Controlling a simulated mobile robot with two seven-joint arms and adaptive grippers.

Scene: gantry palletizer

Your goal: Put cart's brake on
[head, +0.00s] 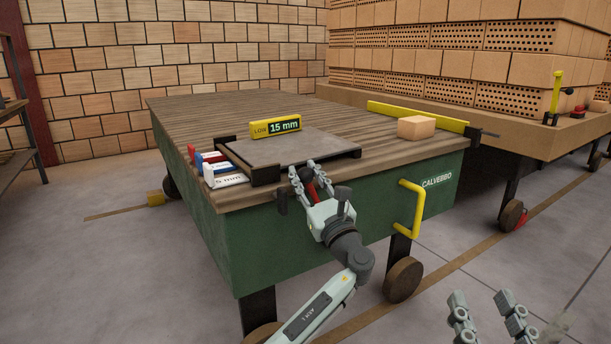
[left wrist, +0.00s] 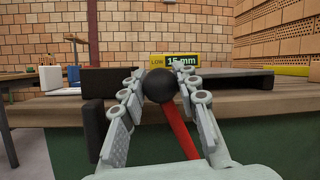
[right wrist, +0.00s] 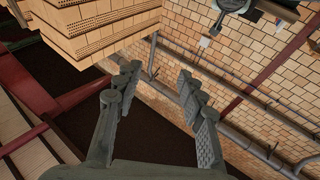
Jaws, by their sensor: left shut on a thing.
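The green cart (head: 300,245) with a plank top stands in the middle of the head view. A red brake lever (left wrist: 181,132) with a black ball knob (left wrist: 160,86) rises at its near side. My left gripper (head: 311,180) is closed around the knob, with a finger on each side of it. In the head view the fingers hide most of the lever. It leans in the left wrist view; its lower end is hidden. My right gripper (right wrist: 152,92) is open and empty, away from the cart; its fingers also show at the lower right of the head view (head: 490,312).
A grey plate (head: 290,148), a yellow "LOW 15 mm" sign (head: 275,127), coloured shims (head: 222,175) and a brick (head: 416,128) lie on the cart. A yellow handle (head: 417,208) sticks out in front. A second cart (head: 520,132) stacked with bricks stands at right.

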